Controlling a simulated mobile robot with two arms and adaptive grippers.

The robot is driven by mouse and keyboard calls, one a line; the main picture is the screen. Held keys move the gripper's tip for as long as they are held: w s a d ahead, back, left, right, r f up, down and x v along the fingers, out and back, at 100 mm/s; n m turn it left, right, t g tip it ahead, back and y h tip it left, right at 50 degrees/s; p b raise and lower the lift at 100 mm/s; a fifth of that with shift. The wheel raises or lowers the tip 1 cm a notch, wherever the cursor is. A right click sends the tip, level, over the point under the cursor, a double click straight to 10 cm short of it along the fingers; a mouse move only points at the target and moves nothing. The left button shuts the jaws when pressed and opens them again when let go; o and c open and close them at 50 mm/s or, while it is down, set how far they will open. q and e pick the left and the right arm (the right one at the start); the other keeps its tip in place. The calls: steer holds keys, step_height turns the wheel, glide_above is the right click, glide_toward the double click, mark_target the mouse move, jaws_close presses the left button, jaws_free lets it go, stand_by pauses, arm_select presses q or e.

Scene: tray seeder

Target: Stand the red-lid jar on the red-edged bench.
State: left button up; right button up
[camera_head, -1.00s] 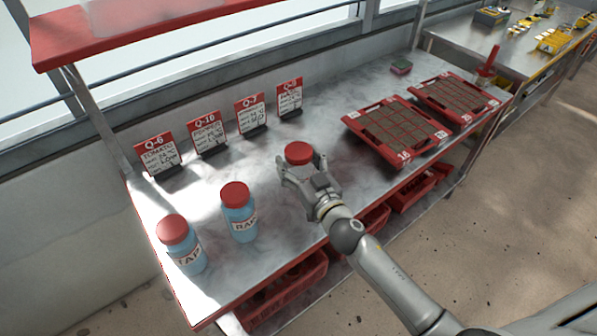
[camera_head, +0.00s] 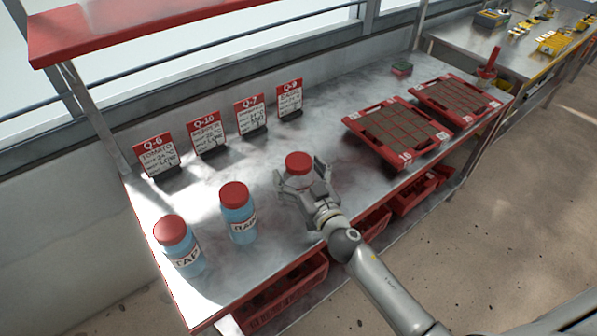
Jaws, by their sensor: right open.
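A red-lid jar (camera_head: 299,163) is on the red-edged bench (camera_head: 290,240), near the front edge at its middle. It looks upright; its lower body is hidden by my right gripper (camera_head: 302,177). The gripper is open, with a finger on either side of the jar. Whether the fingers still touch it, and the jar's contact with the bench top, cannot be made out. Two more red-lid jars with blue bodies, one in the middle left (camera_head: 238,213) and one nearer the corner (camera_head: 178,246), stand upright to the left. My left gripper is not in view.
Several seed label cards (camera_head: 208,134) stand along the back. Red crates (camera_head: 284,293) sit below the bench. The bench top between cards and jars is clear.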

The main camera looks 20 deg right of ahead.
steer(key=shift+r, duration=0.1)
steer(key=shift+s, duration=0.1)
steer(key=s+d+b, duration=0.1)
steer(key=s+b, duration=0.1)
steer(key=s, duration=0.9)
steer(key=shift+s+d, duration=0.3)
steer(key=shift+d, duration=0.1)
